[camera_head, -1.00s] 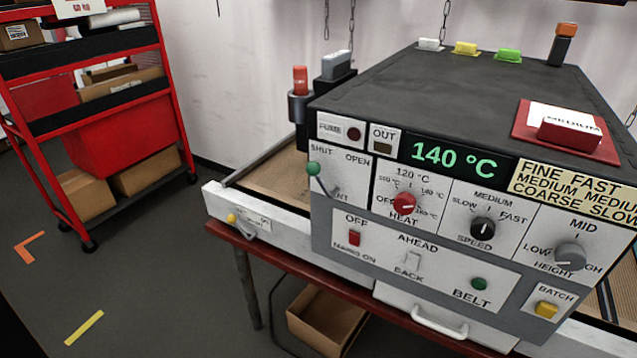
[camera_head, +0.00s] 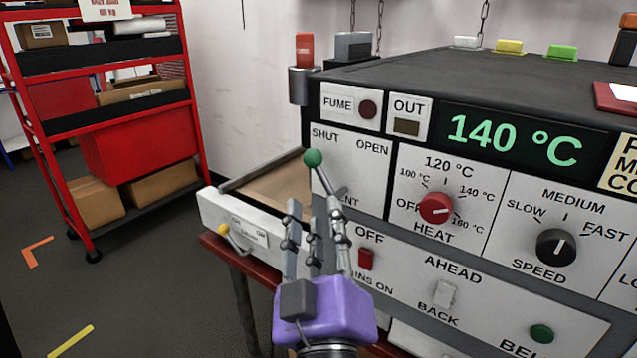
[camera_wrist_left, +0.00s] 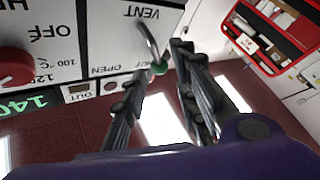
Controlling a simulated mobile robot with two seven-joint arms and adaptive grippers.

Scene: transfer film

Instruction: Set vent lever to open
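The vent lever (camera_head: 321,174) is a thin metal rod with a green ball knob (camera_head: 313,158) on the machine's front panel. In the head view it tilts up and left, with the knob just below the SHUT label. My left gripper (camera_head: 314,212), with a purple body and grey jointed fingers, reaches up in front of the lever; its fingers overlap the lower rod and part of the VENT label. In the left wrist view, the knob (camera_wrist_left: 160,68) shows between the open fingers (camera_wrist_left: 158,62). I cannot tell whether any finger touches it. My right gripper is out of view.
The red heat knob (camera_head: 436,208) and black speed knob (camera_head: 556,247) are to the right of the lever. A red switch (camera_head: 366,259) sits below it. The white tray-like ledge (camera_head: 225,218) juts out left. A red shelf cart (camera_head: 140,140) stands farther left.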

